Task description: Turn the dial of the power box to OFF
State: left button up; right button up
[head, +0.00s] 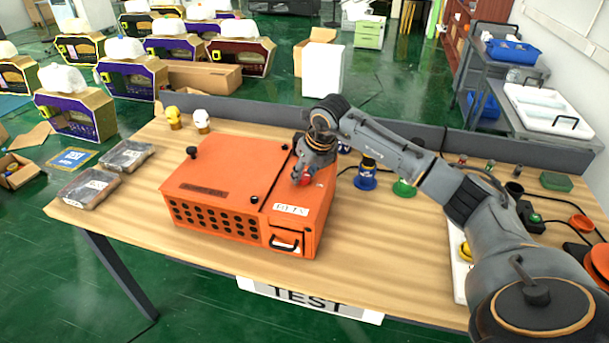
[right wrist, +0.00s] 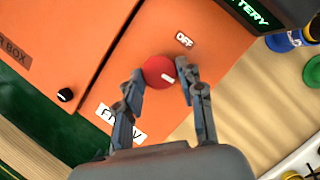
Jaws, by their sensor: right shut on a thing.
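The OFF label (right wrist: 184,40) lies up and to the right of the dial in the right wrist view. The white mark is right of the dial's centre and does not line up with OFF. My right gripper (right wrist: 161,77) has a finger on each side of the dial, shut on it. My left gripper is out of view.
A white label (right wrist: 120,121) is partly hidden by a finger. Blue (head: 365,178) and green (head: 404,187) round items stand right of the box, beneath my right arm. Two dark packs (head: 125,155) lie at the table's left. The table front is clear.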

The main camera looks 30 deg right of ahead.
jog(key=n+b, duration=0.1)
jog(key=n+y, duration=0.1)
jog(key=shift+d+f+n+b, duration=0.15)
jog(key=shift+n+b, duration=0.15)
jog(key=shift+b, duration=0.05)
jog(key=n+y+b, duration=0.1)
jog(key=n, duration=0.2)
jog(key=shift+w+d+n+g, duration=0.1)
jog(key=shift+n+g, duration=0.2)
jog(key=shift+g, duration=0.1)
jog(key=n+y, duration=0.1)
jog(key=n, duration=0.1)
jog(key=n+g+b, duration=0.1)
jog(key=n, duration=0.2)
jog(key=shift+w+d+r+g+y, duration=0.1)
jog(key=shift+w+r+g+y, duration=0.1)
jog(key=shift+g+y, duration=0.15)
jog(key=n+g, duration=0.1)
jog(key=n, duration=0.4)
jog(key=shift+w+d+g+y+b, duration=0.1)
jog(key=shift+w+g+y+b, duration=0.05)
jog(key=shift+g+y+b, duration=0.2)
jog(key=o, duration=1.2)
jog(key=shift+c, duration=0.2)
jog(key=v, duration=1.2)
